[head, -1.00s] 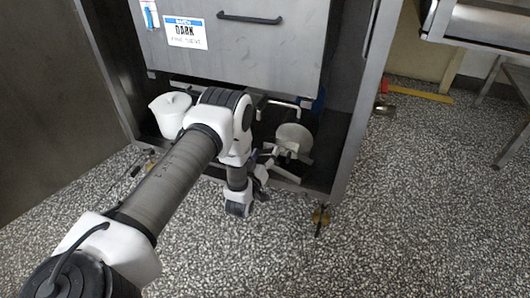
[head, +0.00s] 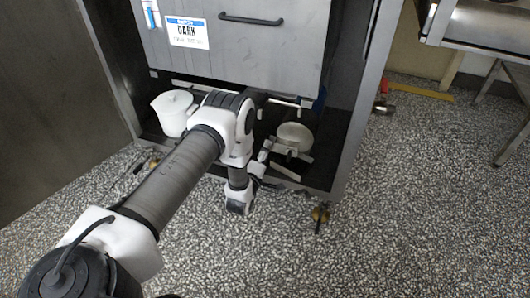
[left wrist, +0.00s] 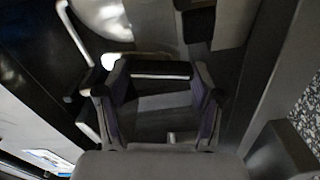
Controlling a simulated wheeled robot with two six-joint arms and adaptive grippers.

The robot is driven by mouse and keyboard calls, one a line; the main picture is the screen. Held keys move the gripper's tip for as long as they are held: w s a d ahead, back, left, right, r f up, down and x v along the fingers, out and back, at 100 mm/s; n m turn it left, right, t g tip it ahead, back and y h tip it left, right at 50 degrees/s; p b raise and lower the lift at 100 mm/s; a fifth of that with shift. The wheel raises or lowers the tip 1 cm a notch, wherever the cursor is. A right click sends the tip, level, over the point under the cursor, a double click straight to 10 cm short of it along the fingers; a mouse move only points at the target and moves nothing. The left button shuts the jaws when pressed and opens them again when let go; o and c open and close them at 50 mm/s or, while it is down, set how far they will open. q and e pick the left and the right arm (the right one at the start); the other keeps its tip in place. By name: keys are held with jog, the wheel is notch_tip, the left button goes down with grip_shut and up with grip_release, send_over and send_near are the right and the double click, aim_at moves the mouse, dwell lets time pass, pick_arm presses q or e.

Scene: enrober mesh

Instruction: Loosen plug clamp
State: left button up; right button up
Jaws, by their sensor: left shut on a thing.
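My left arm reaches down into the low bay under the grey cabinet, and my left gripper (head: 264,158) is beside a grey metal fitting (head: 291,150), apparently the plug clamp, in front of a pale round part (head: 294,134). In the left wrist view my left gripper (left wrist: 155,82) has its two fingers on either side of a dark bar with a light edge, and is shut on it. I cannot tell exactly which part of the clamp this is. The round pale part (left wrist: 103,15) shows at the top there. My right gripper is not in view.
A steel frame post (head: 362,100) bounds the right side.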

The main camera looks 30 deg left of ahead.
pick_arm(q)
jog(key=shift+n, duration=1.3)
jog(key=o, duration=1.1)
jog(key=shift+o, duration=0.2)
jog(key=v, duration=0.7)
jog(key=shift+s, duration=0.25)
